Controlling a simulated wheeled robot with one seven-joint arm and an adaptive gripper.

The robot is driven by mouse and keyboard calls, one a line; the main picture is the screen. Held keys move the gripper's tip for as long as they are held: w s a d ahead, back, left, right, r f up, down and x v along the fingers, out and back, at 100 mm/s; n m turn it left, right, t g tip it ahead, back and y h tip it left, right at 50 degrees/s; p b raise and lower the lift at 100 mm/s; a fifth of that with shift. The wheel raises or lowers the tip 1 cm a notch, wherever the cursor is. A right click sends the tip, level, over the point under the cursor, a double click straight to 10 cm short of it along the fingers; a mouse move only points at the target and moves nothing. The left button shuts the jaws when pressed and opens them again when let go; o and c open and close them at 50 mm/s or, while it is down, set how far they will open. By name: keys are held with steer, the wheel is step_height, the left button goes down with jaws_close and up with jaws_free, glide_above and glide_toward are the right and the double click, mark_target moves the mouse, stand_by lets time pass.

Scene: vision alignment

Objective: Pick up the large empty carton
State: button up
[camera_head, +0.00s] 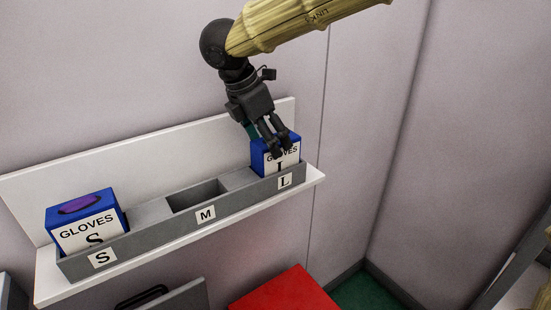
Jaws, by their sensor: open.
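The large carton (262,160) is a blue and white box marked "GLOVES" and "L". It sits upright in the right compartment of a grey holder (150,232), above the "L" label. My gripper (276,152) comes down from above, right at the top of this carton, with its fingers spread and overlapping it in the view. I cannot tell whether the fingers touch it. My fingers hide part of its top and front, so whether it is empty does not show.
A blue and white carton marked "S" (87,226) with a purple opening stands in the left compartment. The middle compartment (196,195), labelled "M", is empty. The holder stands on a white wall shelf (215,222). A red surface (285,292) lies below.

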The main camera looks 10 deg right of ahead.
mark_target(276, 161)
steer(key=x, duration=0.2)
steer(key=p+x, duration=0.1)
steer(key=x, duration=0.1)
steer(key=shift+d+r, duration=0.1)
steer(key=shift+d, duration=0.15)
steer(key=shift+w+f, duration=0.1)
steer(key=shift+f, duration=0.15)
stand_by(0.3)
steer(key=c, duration=0.9)
